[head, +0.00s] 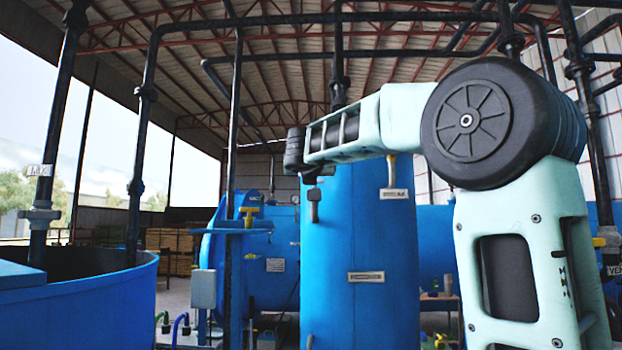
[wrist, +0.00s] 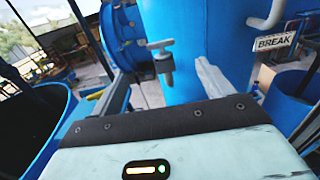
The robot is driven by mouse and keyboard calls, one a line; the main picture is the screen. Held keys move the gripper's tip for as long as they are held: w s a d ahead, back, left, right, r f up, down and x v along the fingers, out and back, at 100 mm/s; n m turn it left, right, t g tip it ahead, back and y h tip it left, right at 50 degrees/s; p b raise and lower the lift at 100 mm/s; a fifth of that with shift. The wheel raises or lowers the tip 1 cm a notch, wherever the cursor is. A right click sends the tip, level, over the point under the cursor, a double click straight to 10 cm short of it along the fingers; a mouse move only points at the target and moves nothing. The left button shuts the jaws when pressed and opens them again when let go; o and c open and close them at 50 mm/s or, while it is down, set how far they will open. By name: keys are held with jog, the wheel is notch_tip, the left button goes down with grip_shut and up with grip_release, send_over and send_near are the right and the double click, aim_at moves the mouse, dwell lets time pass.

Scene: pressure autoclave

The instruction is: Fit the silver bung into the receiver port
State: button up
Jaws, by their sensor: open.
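I cannot make out the silver bung or the receiver port for certain in either view. A grey T-shaped fitting (wrist: 162,60) stands out before the blue vessel in the wrist view, seen between my fingers. I cannot tell whether it is the bung, a valve or part of the port. My gripper (wrist: 160,72) is open, with a dark finger on the left and a pale one on the right. Its fingers do not show clearly in the head view, where my arm reaches left across the tall blue vessel (head: 360,245).
An open blue tank (head: 80,310) fills the lower left. A horizontal blue vessel (head: 275,245) with a yellow-handled valve (head: 249,213) lies behind. Dark pipes run overhead. A BREAK sign (wrist: 273,42) is at right.

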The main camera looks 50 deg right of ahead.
jog(key=shift+v, duration=1.25)
